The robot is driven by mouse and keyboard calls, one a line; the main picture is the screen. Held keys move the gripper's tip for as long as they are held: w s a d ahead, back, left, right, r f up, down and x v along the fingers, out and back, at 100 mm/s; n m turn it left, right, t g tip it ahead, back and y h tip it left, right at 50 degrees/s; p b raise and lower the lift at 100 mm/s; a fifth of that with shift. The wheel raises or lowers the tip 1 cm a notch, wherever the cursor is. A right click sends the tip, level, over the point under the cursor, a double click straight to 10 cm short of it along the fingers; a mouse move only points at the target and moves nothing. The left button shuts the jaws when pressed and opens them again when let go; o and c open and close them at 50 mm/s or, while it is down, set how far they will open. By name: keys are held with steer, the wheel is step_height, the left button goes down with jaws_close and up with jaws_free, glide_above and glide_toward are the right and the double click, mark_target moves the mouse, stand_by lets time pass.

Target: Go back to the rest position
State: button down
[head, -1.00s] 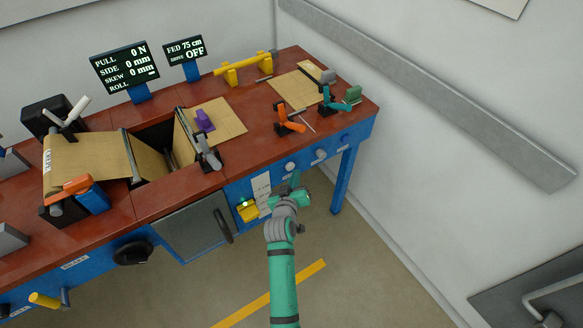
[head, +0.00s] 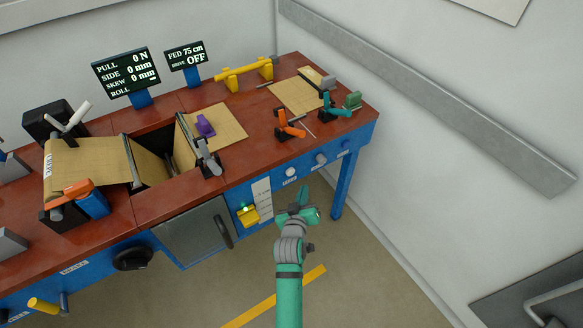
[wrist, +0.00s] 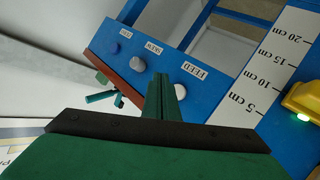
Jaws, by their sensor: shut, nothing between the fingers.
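My gripper (head: 303,195) is at the end of the green arm, in front of the bench's blue front panel in the head view. In the wrist view my gripper (wrist: 165,85) shows its fingers together with nothing between them. It is clear of the red-brown bench top (head: 255,125) and touches nothing that I can see. The blue panel (wrist: 185,45) with round knobs, one labelled FEED (wrist: 190,68), lies beyond the fingers.
A yellow box with a lit button (head: 247,214) sits on the bench front, left of my gripper. Orange (head: 289,124) and teal (head: 332,108) clamp-like tools stand on the bench top. The floor (head: 370,270) to the right is clear up to the wall.

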steer(key=s+a+f+m+y, duration=0.1)
steer(key=s+f, duration=0.1)
steer(key=s, duration=1.1)
steer(key=s+a+f+m+y, duration=0.1)
steer(key=s+f, duration=0.1)
steer(key=s, duration=1)
steer(key=s+r, duration=0.3)
steer(key=s, duration=0.3)
steer(key=s+d+r+m, duration=0.1)
steer(key=s+r, duration=0.3)
steer(key=s, duration=0.3)
steer(key=s+r+m+t, duration=0.1)
steer(key=s+r, duration=0.3)
steer(key=s, duration=0.3)
steer(key=shift+s+d+r, duration=0.15)
steer(key=shift+s+d, duration=0.05)
steer(key=shift+d, duration=0.1)
steer(key=shift+s, duration=0.1)
